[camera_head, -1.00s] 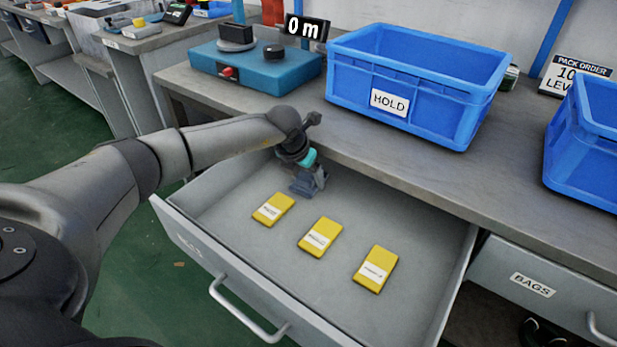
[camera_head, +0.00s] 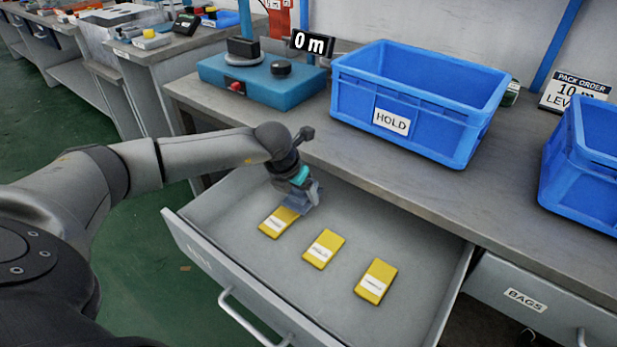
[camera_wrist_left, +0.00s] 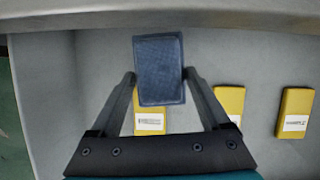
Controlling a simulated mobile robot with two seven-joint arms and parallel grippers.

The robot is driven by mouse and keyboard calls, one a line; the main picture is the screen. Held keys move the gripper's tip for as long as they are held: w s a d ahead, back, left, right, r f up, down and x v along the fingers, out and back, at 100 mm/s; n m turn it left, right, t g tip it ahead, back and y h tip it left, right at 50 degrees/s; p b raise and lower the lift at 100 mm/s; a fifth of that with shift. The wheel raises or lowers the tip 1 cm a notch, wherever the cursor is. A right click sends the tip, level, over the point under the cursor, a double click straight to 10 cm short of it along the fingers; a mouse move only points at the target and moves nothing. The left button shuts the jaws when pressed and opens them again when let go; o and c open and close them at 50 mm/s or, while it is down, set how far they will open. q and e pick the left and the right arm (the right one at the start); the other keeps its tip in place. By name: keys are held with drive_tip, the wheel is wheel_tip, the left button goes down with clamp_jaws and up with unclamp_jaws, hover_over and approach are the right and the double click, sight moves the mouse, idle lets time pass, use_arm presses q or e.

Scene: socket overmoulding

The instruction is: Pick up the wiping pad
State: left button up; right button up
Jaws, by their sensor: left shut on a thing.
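The wiping pad is a dark blue textured block, seen in the left wrist view (camera_wrist_left: 158,70) between my fingertips. My left gripper (camera_wrist_left: 158,80) is shut on it, one finger at each side. In the head view my left gripper (camera_head: 304,194) is over the left part of the open drawer, and the pad (camera_head: 299,203) shows partly below the wrist. It looks raised above the drawer floor and overlaps the left yellow packet in both views. My right gripper is not in view.
Three labelled yellow packets lie in the open grey drawer (camera_head: 245,212): left (camera_head: 274,225), middle (camera_head: 324,249) and right (camera_head: 375,281). Above is the bench with a blue HOLD crate (camera_head: 400,140), a second blue crate (camera_head: 580,180) and a teal device (camera_head: 270,88).

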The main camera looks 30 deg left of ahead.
use_arm(q)
drive_tip(key=s+p, duration=0.2)
drive_tip(key=s, duration=0.9)
drive_tip(key=shift+s+d+p, duration=0.1)
drive_tip(key=shift+p, duration=0.25)
drive_tip(key=shift+s, duration=0.95)
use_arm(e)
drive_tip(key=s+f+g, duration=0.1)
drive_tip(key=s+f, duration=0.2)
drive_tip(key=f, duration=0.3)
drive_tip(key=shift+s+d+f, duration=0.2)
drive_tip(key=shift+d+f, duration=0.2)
